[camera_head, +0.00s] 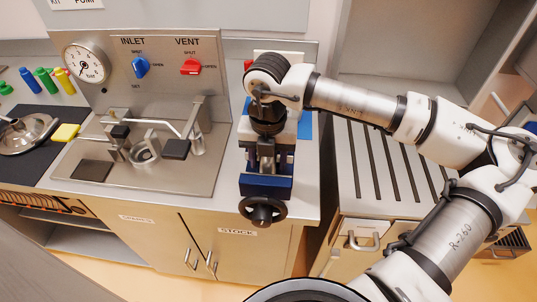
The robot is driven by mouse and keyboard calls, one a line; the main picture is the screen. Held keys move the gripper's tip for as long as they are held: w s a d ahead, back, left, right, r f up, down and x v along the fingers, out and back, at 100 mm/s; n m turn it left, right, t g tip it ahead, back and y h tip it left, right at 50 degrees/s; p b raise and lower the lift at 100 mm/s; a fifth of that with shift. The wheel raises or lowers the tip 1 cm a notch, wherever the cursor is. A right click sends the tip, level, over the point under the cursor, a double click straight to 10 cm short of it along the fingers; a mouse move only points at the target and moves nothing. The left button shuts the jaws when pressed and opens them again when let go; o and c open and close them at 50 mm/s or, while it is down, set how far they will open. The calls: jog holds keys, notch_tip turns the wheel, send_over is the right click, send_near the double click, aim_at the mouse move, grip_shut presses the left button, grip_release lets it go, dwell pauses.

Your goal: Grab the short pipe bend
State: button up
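My gripper (266,160) points down over a blue bench vice (265,187) with a dark handwheel at its front. The wrist and gripper body cover most of what is between the vice jaws. The fingers are small and dark here, and I cannot tell whether they are open or shut or touch anything. I cannot make out a short pipe bend for certain; one at the vice would be hidden by the gripper. Bent metal rods or pipes (160,125) show on the steel fixture plate to the left, apart from my gripper.
A gauge panel (150,65) with a blue INLET knob (140,67) and a red VENT knob (191,67) stands behind the plate. Colored cylinders (46,80) and a yellow block (65,132) are at far left. A slotted steel top (385,165) lies right, under my arm.

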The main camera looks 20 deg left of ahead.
jog(key=c, duration=0.8)
